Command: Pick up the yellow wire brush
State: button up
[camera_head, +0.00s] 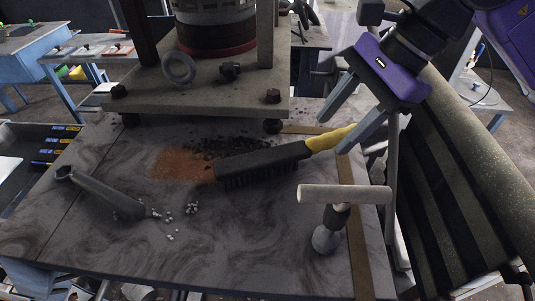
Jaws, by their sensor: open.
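The wire brush (265,164) lies on the dark marbled table (245,240), near its middle. It has a black bristled head toward the left and a yellow handle (331,139) pointing right and back. My gripper (333,127) comes in from the upper right with two grey fingers under a purple body. The fingers are open and spread apart, with nothing held between them. The yellow handle shows near and between the fingertips in the picture. I cannot tell how far above the handle the fingers are. The handle's far end is partly hidden by the nearer finger.
A T-handled tool (343,194) stands at the table's right side, close to my gripper. Orange powder (183,165) and dark granules lie by the brush head. The vibrating screen's base plate (196,98) stands behind.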

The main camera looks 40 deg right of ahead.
aim_at(329, 136)
jog(key=shift+p+x, duration=0.3)
jog(key=shift+x, duration=1.25)
grip_shut()
jog(key=shift+r, duration=0.2)
